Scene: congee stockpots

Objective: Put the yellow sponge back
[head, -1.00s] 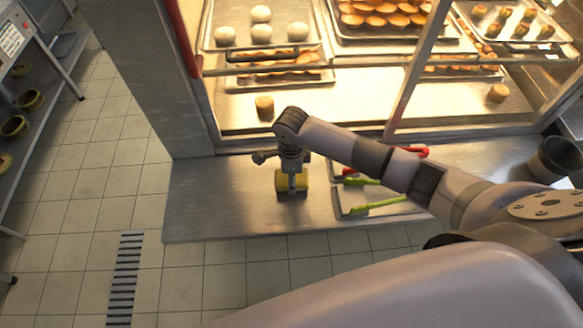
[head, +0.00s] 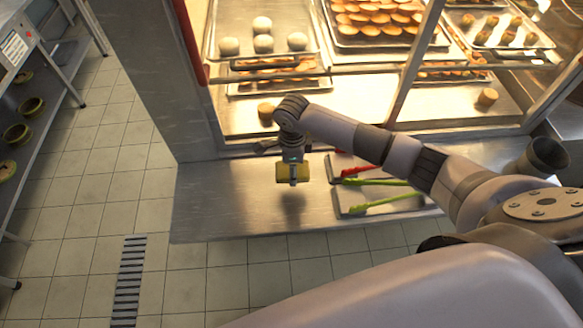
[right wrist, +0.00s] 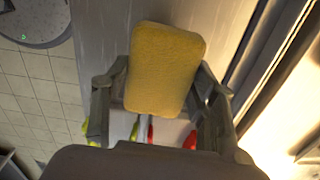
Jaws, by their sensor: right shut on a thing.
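The yellow sponge (head: 292,173) is held in my right gripper (head: 293,178), above the steel counter (head: 230,205) in the head view. A dark shadow lies on the counter below it, and the sponge looks clear of the surface. In the right wrist view the sponge (right wrist: 166,68) fills the space between the two fingers of my right gripper (right wrist: 163,98), which is shut on it. My left gripper is not in view.
A tray (head: 343,205) with green and red tongs (head: 380,202) lies on the counter right of the sponge. A dark pot (head: 545,158) stands at the far right. The glass display case with pastry trays (head: 275,88) rises behind. The counter's left part is clear.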

